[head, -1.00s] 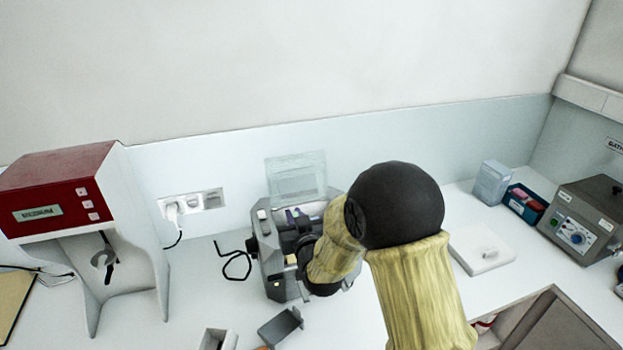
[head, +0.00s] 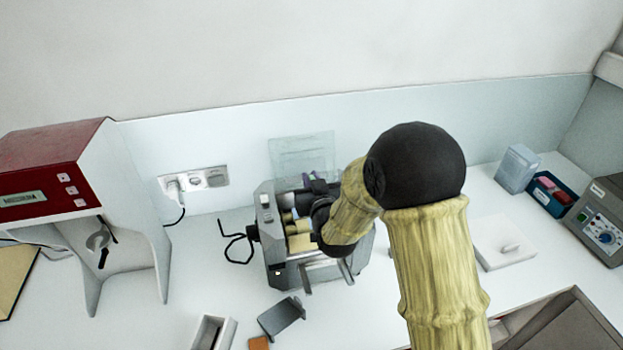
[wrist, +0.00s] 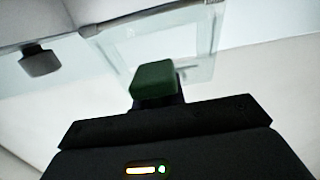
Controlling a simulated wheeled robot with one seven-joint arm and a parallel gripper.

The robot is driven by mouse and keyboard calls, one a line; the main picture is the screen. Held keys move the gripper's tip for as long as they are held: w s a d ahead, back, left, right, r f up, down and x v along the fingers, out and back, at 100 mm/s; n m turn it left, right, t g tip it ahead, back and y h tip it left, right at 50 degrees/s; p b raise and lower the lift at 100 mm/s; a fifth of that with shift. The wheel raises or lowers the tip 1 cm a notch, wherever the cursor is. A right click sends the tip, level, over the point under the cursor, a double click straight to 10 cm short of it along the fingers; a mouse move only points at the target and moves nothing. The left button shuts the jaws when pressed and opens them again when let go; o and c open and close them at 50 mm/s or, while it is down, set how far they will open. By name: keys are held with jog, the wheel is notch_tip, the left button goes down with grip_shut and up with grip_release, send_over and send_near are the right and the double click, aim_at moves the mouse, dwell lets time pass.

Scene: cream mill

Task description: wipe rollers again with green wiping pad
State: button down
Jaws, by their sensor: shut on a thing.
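The green wiping pad (wrist: 153,79) is held at the tip of my gripper (wrist: 157,101) in the wrist view. My gripper is shut on it, and the fingers are mostly hidden behind the pad. In the head view the mill (head: 270,236) stands on the counter with its clear guard (head: 302,157) raised at the back. Pale tan rollers (head: 299,242) show inside it, partly covered by my wrist. My gripper is over the rear of the mill, largely hidden by my arm, and I cannot tell whether the pad touches a roller.
A grey tray-like part (head: 282,318), a white open box (head: 212,333) and a brown block (head: 259,343) lie in front of the mill. A red-topped machine (head: 50,170) stands left. A white plate (head: 503,241) and a grey bath unit (head: 600,215) are right. A black cable lies beside the mill.

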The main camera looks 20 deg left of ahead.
jog(key=shift+s+f+b, duration=0.1)
jog(key=shift+f+b, duration=1.3)
jog(key=shift+f, duration=2.75)
jog(key=shift+b+v, duration=0.9)
jog(key=shift+v, duration=0.7)
jog(key=shift+d+r, duration=0.1)
jog(key=shift+f+b, duration=0.45)
jog(key=shift+b, duration=0.1)
jog(key=shift+b+x, duration=0.55)
jog(key=shift+x, duration=1.2)
jog(key=shift+r, duration=0.1)
